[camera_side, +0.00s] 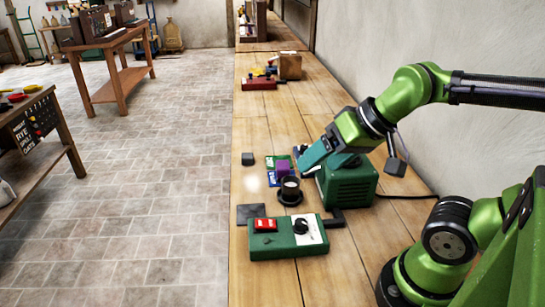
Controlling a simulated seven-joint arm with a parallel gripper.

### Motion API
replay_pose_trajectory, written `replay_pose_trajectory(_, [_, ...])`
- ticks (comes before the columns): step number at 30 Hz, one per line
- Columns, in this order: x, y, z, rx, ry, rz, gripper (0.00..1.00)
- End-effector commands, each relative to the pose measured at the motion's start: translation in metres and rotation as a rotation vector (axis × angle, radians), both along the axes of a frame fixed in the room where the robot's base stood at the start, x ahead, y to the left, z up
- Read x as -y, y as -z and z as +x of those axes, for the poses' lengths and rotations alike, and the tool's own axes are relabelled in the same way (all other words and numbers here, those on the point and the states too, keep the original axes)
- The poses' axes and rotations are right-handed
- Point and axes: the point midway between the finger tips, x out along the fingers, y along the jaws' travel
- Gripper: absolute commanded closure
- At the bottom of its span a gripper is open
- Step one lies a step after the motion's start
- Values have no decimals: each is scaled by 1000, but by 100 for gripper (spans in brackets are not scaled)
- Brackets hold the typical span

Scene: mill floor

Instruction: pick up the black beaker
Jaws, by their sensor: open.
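A small black beaker (291,184) with a pale top or content stands upright on a dark round base on the wooden bench, just left of a green machine. My gripper (302,160) comes in from the right, angled down to the left, above and slightly right of the beaker. It is open and looks apart from the beaker. Its fingertips are small and partly lost against the objects behind.
The green machine (352,187) stands under my gripper. A green control box (283,241) with a red switch lies in front. A purple block (282,168) and a dark cube (248,159) sit nearby.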

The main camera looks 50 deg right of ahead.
Motion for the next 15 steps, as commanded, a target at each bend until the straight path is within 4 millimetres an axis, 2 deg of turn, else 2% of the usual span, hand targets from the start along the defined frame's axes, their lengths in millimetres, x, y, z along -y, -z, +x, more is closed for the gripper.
replay_pose_trajectory(8, [0,0,0,0,1,1,17])
replay_pose_trajectory(11, [4,7,3,-30,16,3,17])
replay_pose_trajectory(15, [22,18,22,-124,109,46,17])
